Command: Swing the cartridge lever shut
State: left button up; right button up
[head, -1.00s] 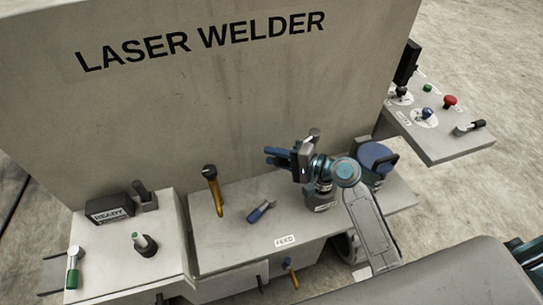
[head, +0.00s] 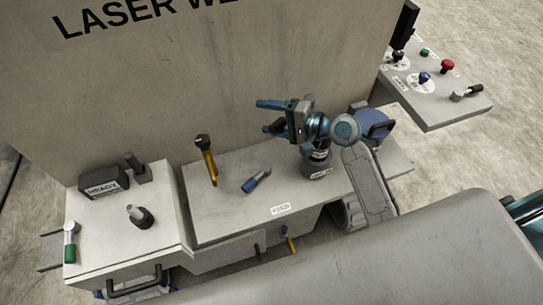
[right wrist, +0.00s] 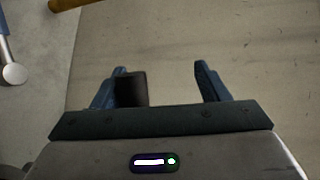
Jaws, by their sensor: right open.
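My right gripper (head: 265,116) is open above the machine's deck, its fingers pointing left in the head view. In the right wrist view its fingers (right wrist: 160,76) are apart; a dark block shows beside the left finger, and I cannot tell whether it is a finger pad or a separate thing. No lever is legibly marked as the cartridge lever. An upright yellow lever with a black top (head: 207,160) stands left of the gripper. A short blue-handled lever (head: 257,180) lies low on the deck, below and left of the gripper, apart from it. My left gripper is out of view.
A tall grey panel (head: 150,100) rises behind the deck. A labelled cylinder (head: 318,168) stands under my right wrist. A READY box (head: 104,179) and a green-tipped knob (head: 139,215) are at left. A side console (head: 430,110) carries several controls.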

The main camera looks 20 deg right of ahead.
jog(key=s, duration=0.2)
jog(key=s+a+r+b, duration=0.1)
jog(key=s, duration=0.2)
jog(key=shift+s+a+r, duration=0.15)
jog(key=shift+s+a, duration=0.05)
jog(key=shift+s, duration=0.2)
jog(key=shift+c, duration=0.4)
jog(key=s+a+r+b, duration=0.1)
jog(key=s+a+b, duration=0.1)
jog(key=s, duration=0.7)
jog(key=shift+s+a+r, duration=0.15)
jog(key=shift+s+a, duration=0.15)
jog(key=shift+a, duration=0.25)
